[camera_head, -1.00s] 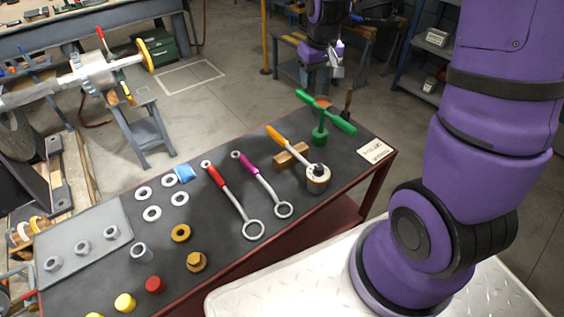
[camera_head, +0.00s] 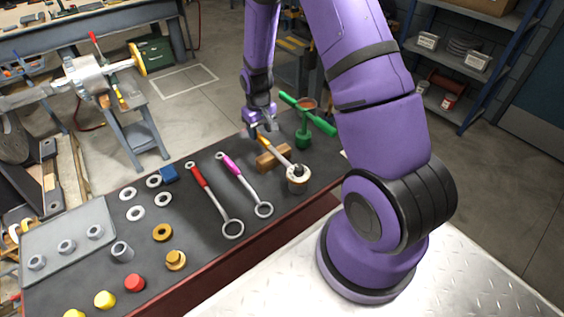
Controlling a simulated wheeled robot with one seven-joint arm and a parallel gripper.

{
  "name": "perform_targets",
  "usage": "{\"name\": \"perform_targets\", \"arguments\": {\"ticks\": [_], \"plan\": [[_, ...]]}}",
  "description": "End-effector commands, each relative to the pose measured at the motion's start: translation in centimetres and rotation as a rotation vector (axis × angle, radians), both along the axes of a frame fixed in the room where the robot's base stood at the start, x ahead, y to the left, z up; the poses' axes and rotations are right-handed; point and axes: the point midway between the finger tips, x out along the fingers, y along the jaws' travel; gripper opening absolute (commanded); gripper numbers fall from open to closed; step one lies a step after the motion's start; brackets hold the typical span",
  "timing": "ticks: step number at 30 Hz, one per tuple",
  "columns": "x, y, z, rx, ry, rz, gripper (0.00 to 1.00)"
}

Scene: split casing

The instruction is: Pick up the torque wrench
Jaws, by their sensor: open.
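The torque wrench appears to be the tool with an orange handle (camera_head: 265,143) and a silver shaft (camera_head: 280,158). It leans across a wooden block (camera_head: 272,157), and its round head (camera_head: 298,171) rests on a wooden cylinder (camera_head: 297,184). My gripper (camera_head: 255,130) is open, pointing down at the far end of the orange handle. In the picture it is just above and left of the handle tip. I cannot tell whether the fingers touch or straddle the handle.
Red (camera_head: 198,178) and magenta (camera_head: 233,164) handled ring wrenches lie left of it. A green T-shaped tool (camera_head: 306,115) stands close on the right. Several washers, caps and a grey tray (camera_head: 68,222) fill the table's left part. Bare mat shows before the wooden block.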

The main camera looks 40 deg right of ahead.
Motion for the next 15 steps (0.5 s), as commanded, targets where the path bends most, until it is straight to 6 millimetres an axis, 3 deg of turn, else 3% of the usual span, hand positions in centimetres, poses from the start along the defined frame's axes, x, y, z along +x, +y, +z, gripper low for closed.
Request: {"name": "perform_targets", "arguments": {"ticks": [8, 15], "plan": [[0.0, -0.1, -1.8, 0.000, 0.001, 0.000, 0.51], [0.1, -0.2, -4.9, 0.000, 0.002, 0.000, 0.51]]}}
